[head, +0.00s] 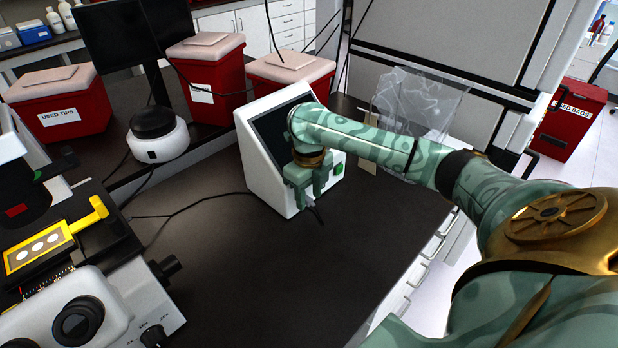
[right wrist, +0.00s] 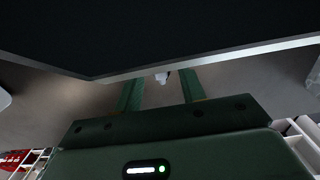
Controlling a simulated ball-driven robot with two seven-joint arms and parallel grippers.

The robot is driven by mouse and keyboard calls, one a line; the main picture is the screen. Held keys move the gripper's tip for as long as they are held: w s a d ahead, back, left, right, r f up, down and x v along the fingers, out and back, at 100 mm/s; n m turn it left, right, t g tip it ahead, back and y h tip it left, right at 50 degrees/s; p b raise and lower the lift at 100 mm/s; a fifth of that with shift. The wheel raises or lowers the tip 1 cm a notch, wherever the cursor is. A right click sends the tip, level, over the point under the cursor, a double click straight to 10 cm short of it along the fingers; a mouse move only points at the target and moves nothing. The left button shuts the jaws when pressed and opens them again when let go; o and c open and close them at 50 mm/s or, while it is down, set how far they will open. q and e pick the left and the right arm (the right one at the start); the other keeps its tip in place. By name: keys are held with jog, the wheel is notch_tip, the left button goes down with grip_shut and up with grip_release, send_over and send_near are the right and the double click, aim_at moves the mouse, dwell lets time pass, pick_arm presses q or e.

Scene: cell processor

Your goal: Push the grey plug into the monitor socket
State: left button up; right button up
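The monitor (head: 262,164) is a white, slant-faced box with a dark screen, standing on the dark bench. Its screen and pale lower edge fill the top of the right wrist view (right wrist: 225,58). My right gripper (head: 309,198) is in front of the monitor's lower face, pointing down, with its fingers apart. A small light-grey plug (head: 310,203) shows at the fingertips, with a dark cable by it. In the right wrist view the plug (right wrist: 161,77) lies between the spread fingers (right wrist: 160,88), with gaps at both sides. I cannot make out the socket. My left gripper is not in view.
A microscope (head: 75,300) with a yellow slide holder stands at the left. Red bins (head: 60,112) and a round white device (head: 157,138) are behind. A clear bag (head: 420,100) hangs at the back right. The bench front is mostly clear, with a thin cable across it.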

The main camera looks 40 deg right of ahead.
notch_tip(320, 180, up, 16)
jog(key=p, duration=0.6)
dwell(1.0)
